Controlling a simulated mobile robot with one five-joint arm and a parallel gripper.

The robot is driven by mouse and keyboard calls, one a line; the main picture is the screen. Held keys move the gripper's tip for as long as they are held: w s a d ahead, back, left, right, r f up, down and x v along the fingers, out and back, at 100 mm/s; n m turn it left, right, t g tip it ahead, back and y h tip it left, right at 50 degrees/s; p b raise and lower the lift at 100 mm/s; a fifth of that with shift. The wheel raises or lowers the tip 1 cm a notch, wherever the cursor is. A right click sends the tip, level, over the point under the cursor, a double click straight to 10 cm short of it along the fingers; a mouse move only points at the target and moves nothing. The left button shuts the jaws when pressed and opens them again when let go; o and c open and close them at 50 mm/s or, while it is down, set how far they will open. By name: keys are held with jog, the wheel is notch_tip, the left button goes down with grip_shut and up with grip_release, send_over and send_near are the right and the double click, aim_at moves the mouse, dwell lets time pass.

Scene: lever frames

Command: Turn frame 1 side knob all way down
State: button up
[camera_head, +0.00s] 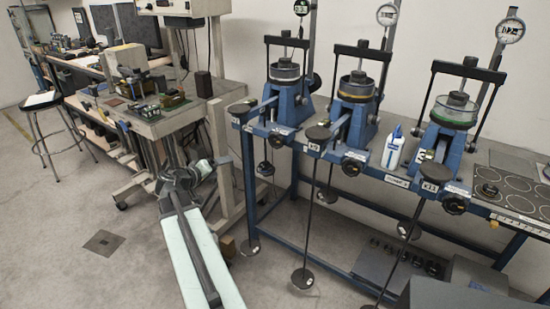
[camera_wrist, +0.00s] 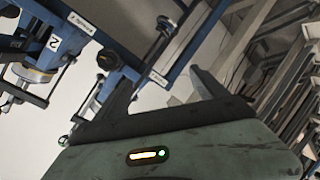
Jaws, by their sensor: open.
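Frame 1 appears to be the leftmost of the blue lever frames (camera_head: 287,100) on the bench; its number is not readable. A dark round knob (camera_head: 313,82) shows at its right side, and another black knob (camera_head: 275,140) sits low on its front. My gripper (camera_head: 203,170) is left of the bench and apart from it. In the wrist view my gripper (camera_wrist: 158,90) is open, with nothing between its fingers. Beyond the fingers, a black knob (camera_wrist: 107,60) sits on a blue rail, near a frame marked 2 (camera_wrist: 53,44). I cannot tell which frame that knob belongs to.
Two more blue frames, the middle one (camera_head: 356,115) and the right one (camera_head: 447,135), stand along the bench. A white bottle (camera_head: 393,149) stands between them. Hanging rods with discs (camera_head: 302,279) reach down in front. A grey workbench (camera_head: 160,122) is at left. Open floor (camera_head: 80,210) lies at left.

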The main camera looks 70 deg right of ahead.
aim_at(274, 142)
jog(key=s+d+r+h+b, duration=0.1)
jog(key=s+d, duration=0.3)
jog(key=d, duration=0.2)
jog(key=s+d+g+h+b, duration=0.1)
jog(key=s+d, duration=0.4)
jog(key=d, duration=0.2)
jog(key=s+d+r+g+h+b, duration=0.1)
jog(key=s+d, duration=0.4)
jog(key=d, duration=0.2)
jog(key=shift+d+r+m+h, duration=0.15)
jog(key=shift+r+m+h, duration=0.15)
jog(key=shift+r, duration=0.05)
jog(key=shift+s+d, duration=0.1)
jog(key=shift+d, duration=0.25)
jog(key=shift+c, duration=0.6)
jog(key=shift+a, duration=0.1)
grip_shut()
